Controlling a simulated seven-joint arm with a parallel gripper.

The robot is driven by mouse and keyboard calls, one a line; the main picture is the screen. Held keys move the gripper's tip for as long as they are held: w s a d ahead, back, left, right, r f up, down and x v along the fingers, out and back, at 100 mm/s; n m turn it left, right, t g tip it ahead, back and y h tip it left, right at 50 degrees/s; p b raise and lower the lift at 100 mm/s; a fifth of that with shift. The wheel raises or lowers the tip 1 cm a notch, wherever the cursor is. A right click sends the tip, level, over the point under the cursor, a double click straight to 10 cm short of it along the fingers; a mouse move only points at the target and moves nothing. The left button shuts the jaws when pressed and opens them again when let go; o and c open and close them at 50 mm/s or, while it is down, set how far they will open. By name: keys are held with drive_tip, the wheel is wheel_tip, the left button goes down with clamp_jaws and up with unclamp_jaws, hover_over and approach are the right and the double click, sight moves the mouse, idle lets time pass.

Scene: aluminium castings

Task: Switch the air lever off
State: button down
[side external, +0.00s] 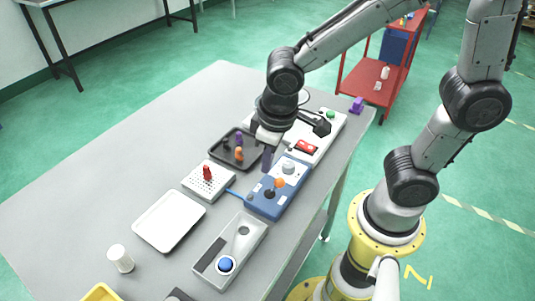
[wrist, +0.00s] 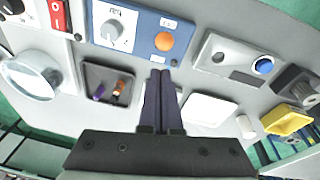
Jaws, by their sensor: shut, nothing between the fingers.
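A blue control panel (side external: 262,206) lies near the table's right edge; it also shows at the top of the wrist view (wrist: 142,50). It carries a lever with an orange ball end (side external: 280,182), seen nearly end-on in the wrist view (wrist: 164,41), and a pale dial knob (side external: 288,167). The lever seems to lean from a dark base; its labels are too small to read. My gripper (side external: 267,168) is shut and empty, dark fingers pointing down by the panel's upper-left edge, apart from the lever. In the wrist view, the fingertips (wrist: 160,73) sit just below the panel's edge.
Around the panel are a dark tray (side external: 223,158) with small pieces, a pegboard block (side external: 197,186) with a red peg, a white tray (side external: 168,220) and a grey box (side external: 208,262) with a blue button. A magnifier (wrist: 35,78) stands beside a white panel.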

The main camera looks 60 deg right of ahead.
wheel_tip(320, 180, up, 12)
drive_tip(key=a, duration=0.1)
drive_tip(key=shift+s+f, duration=0.2)
drive_tip(key=shift+s, duration=0.1)
drive_tip(key=shift+a, duration=0.1)
